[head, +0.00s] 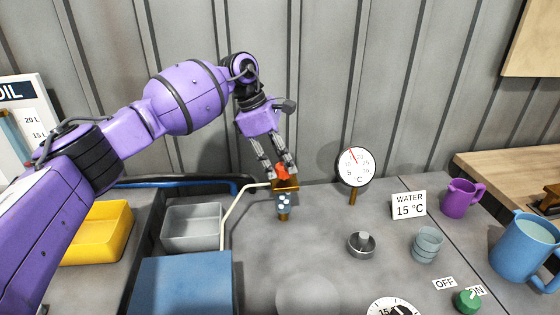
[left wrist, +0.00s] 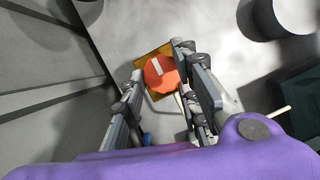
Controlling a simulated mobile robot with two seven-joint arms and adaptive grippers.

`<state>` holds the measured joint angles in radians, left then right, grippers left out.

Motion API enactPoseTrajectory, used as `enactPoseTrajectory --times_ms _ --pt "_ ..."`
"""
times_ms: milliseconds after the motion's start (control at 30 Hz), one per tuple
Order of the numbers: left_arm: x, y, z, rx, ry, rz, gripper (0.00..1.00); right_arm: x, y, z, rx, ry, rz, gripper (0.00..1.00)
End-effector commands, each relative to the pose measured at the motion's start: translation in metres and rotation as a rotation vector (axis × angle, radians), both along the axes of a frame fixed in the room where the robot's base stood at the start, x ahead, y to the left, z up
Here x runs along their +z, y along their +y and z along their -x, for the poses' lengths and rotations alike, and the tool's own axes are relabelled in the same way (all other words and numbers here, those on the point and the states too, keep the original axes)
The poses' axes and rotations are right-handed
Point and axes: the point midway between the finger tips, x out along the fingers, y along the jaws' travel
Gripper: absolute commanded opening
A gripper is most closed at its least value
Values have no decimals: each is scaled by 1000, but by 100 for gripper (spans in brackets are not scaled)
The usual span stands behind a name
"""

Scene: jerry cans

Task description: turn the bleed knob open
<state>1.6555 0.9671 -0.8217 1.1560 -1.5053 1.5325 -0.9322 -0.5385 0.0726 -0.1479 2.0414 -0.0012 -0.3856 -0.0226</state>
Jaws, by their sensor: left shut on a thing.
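The bleed knob (head: 283,173) is orange-red and sits on a brass fitting (head: 286,187) above a clear section with pale bubbles (head: 284,203). In the left wrist view the knob (left wrist: 161,75) is many-sided with a white mark on top. My left gripper (head: 283,167) comes down from above, its fingers on either side of the knob and shut on it. The same fingers show in the left wrist view (left wrist: 160,86). The fingers hide part of the knob's sides. My right gripper is not in view.
A thin cream pipe (head: 235,206) runs left from the fitting. A round dial gauge (head: 353,167) stands close on the right. A grey bin (head: 192,228) and yellow bin (head: 97,232) are at left. Cups (head: 427,245) and a metal dish (head: 361,244) stand at right.

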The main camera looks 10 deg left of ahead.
Motion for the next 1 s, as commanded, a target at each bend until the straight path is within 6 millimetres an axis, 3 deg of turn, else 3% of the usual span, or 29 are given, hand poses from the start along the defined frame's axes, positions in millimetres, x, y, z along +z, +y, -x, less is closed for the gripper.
enactPoseTrajectory --times_ms 67,100,200,567,767,1000 --pt "6 -1 -5 5 -18 6 3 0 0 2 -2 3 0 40" --pt "6 -1 -4 5 -17 6 33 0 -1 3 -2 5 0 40" --pt "5 -1 -4 4 -15 6 44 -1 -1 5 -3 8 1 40" --pt "6 0 -2 2 -8 4 44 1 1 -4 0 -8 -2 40" --pt "35 12 -1 3 -10 5 44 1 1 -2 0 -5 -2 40" --pt "83 31 1 2 -11 5 44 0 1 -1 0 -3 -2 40"
